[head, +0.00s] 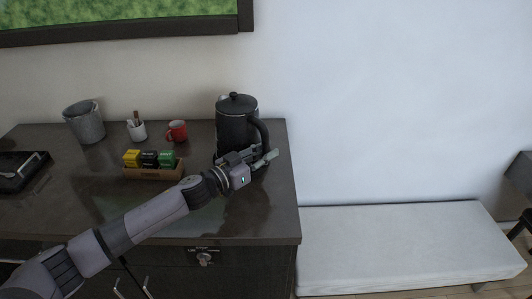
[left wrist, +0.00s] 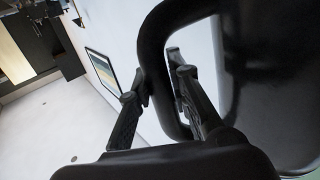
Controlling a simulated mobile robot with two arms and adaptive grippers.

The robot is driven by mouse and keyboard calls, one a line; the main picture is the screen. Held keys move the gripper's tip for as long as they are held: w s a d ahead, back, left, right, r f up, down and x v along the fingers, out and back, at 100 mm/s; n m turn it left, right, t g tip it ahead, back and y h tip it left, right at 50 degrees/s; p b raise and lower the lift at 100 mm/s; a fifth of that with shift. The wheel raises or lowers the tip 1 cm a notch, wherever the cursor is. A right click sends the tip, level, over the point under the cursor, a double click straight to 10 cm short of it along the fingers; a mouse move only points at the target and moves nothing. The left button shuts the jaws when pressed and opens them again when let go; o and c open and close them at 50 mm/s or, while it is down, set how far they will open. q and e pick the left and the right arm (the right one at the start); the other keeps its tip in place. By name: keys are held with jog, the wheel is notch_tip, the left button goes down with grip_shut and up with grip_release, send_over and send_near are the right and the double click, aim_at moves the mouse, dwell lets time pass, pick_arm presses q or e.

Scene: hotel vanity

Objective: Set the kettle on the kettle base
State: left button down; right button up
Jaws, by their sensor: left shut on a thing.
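The black kettle (head: 237,125) is upright at the back right of the dark cabinet top, with its handle towards the right. In the left wrist view its dark body (left wrist: 275,75) fills the right side, and its curved handle (left wrist: 152,50) is close to the camera. My left gripper (head: 262,157) is shut on the handle; in the left wrist view its fingers (left wrist: 160,82) are on either side of the handle. The kettle's bottom is hidden behind my gripper and arm. I cannot make out the kettle base or whether the kettle touches anything below. My right gripper is out of view.
The cabinet top (head: 250,215) is bare at the front right. A box of tea packets (head: 153,173), a red mug (head: 177,131), a white cup (head: 137,131), a grey bucket (head: 84,122) and a black tray (head: 18,172) stand left. A white bench (head: 400,245) is right.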

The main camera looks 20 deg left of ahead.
pick_arm(q)
jog(key=c, duration=1.8)
grip_release()
jog(key=shift+f, duration=0.3)
jog(key=shift+r+v, duration=0.2)
jog(key=shift+v, duration=5.35)
